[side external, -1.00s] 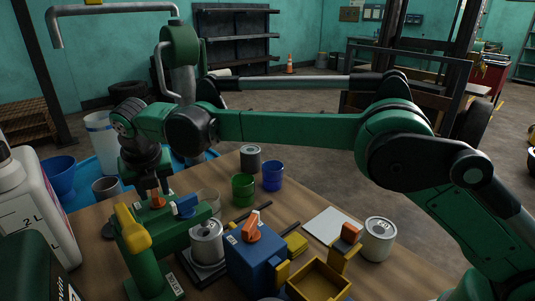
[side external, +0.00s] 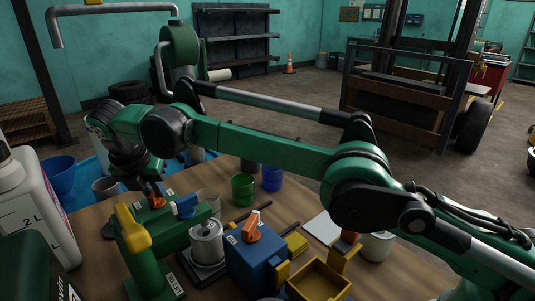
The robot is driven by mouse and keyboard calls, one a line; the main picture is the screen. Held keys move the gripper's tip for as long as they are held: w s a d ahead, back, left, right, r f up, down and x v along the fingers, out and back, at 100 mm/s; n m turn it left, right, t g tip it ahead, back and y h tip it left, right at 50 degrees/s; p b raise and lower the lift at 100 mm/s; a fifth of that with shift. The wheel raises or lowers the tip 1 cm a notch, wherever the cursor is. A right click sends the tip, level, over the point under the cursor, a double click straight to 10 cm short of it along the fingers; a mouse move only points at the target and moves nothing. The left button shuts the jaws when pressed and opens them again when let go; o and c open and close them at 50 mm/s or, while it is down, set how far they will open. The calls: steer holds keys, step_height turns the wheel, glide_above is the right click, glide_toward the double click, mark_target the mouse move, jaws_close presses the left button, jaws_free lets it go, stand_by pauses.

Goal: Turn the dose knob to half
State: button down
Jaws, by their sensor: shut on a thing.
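A green dispenser stand (side external: 143,262) with a yellow lever (side external: 132,226) stands at the front left of the table in the side external view. An orange knob (side external: 157,202) sits on top of it, beside a blue part (side external: 186,206). My gripper (side external: 153,190) points down at this orange knob and is shut on it, its fingers partly hidden by dark wrist parts. A second orange knob (side external: 251,228) stands on a blue box (side external: 256,264) to the right, apart from my gripper.
A metal can (side external: 206,242) stands between the green stand and the blue box. Green (side external: 243,189) and blue (side external: 271,178) cups stand behind. A yellow tray (side external: 319,280) lies at the front right. A large white jug (side external: 33,205) stands at the left edge.

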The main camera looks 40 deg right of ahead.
steer(key=c, duration=0.8)
jaws_free()
